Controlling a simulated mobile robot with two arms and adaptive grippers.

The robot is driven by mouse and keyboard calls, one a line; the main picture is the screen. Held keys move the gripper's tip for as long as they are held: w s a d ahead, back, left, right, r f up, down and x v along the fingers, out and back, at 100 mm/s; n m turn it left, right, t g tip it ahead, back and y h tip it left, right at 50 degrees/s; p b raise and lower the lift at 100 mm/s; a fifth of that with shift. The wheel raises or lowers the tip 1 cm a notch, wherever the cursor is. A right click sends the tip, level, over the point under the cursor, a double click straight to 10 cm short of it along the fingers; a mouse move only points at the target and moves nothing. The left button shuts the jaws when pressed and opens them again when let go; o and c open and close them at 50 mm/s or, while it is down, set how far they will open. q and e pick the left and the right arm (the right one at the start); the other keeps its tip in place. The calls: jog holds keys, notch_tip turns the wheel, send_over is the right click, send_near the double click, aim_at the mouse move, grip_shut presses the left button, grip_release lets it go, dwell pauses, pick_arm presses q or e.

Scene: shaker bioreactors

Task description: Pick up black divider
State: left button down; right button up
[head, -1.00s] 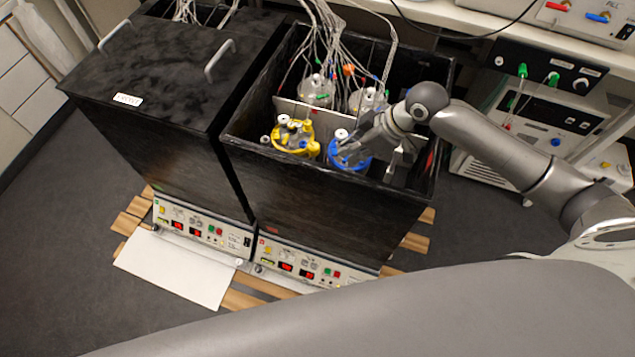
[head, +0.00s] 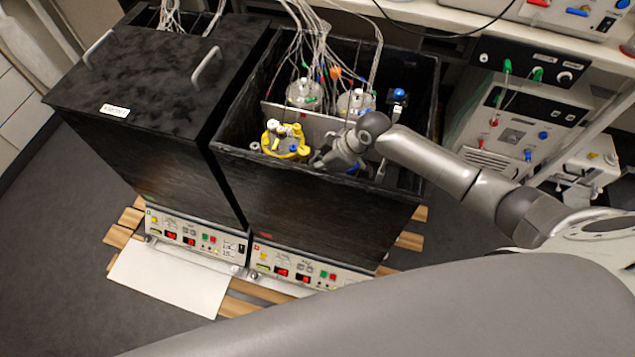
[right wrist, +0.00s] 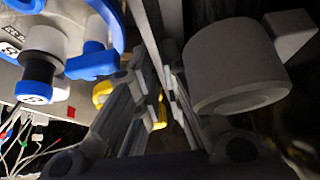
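A thin dark upright panel, which looks like the black divider (right wrist: 171,35), shows between my right gripper's fingers in the right wrist view. In the head view I cannot clearly make it out, as the arm and the box wall cover that spot. My right gripper (right wrist: 165,105) reaches down into the open black box (head: 310,195), near its front wall; it also shows in the head view (head: 345,155). Its fingers stand apart on either side of the panel, with a gap visible between them. My left gripper is not in view.
A yellow-capped vessel (head: 287,140) stands left of the gripper. A blue-capped vessel (right wrist: 95,60) is close beside it. Clear vessels with tubes (head: 304,93) stand behind a pale plate. A closed black box (head: 140,75) adjoins on the left. Instruments (head: 530,130) stand to the right.

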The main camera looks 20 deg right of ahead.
jog(key=shift+s+d+f, duration=0.1)
jog(key=shift+s+f, duration=0.35)
grip_shut()
jog(key=shift+w+r, duration=0.15)
jog(key=shift+r, duration=0.45)
notch_tip(320, 180, up, 29)
jog(key=p, duration=0.1)
jog(key=shift+p, duration=0.4)
jog(key=shift+w+r, duration=0.1)
jog(key=shift+w, duration=0.05)
